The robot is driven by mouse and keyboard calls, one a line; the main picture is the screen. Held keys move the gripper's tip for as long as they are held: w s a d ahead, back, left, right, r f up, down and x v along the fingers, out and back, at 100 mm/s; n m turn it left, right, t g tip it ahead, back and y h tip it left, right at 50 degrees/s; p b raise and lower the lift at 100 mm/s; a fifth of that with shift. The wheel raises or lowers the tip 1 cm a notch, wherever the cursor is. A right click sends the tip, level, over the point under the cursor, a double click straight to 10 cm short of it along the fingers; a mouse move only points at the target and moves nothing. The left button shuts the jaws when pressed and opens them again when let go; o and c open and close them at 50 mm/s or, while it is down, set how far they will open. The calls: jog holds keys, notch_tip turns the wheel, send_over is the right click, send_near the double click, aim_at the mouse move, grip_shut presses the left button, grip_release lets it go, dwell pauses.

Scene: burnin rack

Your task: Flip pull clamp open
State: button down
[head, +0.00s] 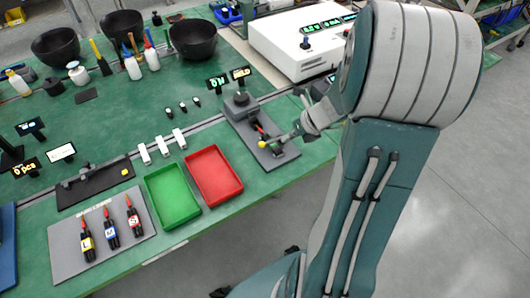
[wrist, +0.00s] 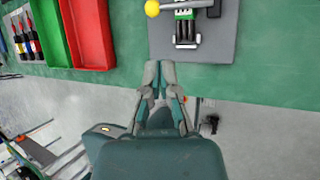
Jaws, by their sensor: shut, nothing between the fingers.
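The pull clamp (head: 268,138) is fixed on a grey base plate near the table's front edge, right of the red tray. Its handle ends in a yellow ball knob (head: 262,144). In the wrist view the clamp (wrist: 186,22) is at the top, with its yellow knob (wrist: 152,8) on its left and a black end piece towards me. My gripper (wrist: 160,66) is shut and empty, its fingertips beside the plate's near edge and apart from the knob in the picture.
A red tray (head: 214,176) and a green tray (head: 172,196) lie left of the clamp. Several black-handled tools lie on a grey board (head: 72,257) further left. A white instrument (head: 300,45) stands behind the clamp. Open floor lies in front of the table.

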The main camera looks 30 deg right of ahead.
send_near(259, 154)
jog(key=shift+w+a+f, duration=0.2)
jog(key=shift+a+f, duration=0.6)
jog(key=shift+f, duration=0.05)
jog(key=f, duration=0.1)
jog(key=w+f, duration=0.2)
jog(key=shift+a+f, duration=0.1)
jog(key=shift+f, duration=0.4)
jog(key=shift+w+a, duration=0.1)
jog(key=shift+a, duration=0.4)
jog(key=shift+d+r+y, duration=0.25)
jog(key=shift+d+y, duration=0.05)
jog(key=shift+d, duration=0.05)
jog(key=shift+a+r+y, duration=0.1)
jog(key=shift+r+y, duration=0.15)
jog(key=shift+y, duration=0.15)
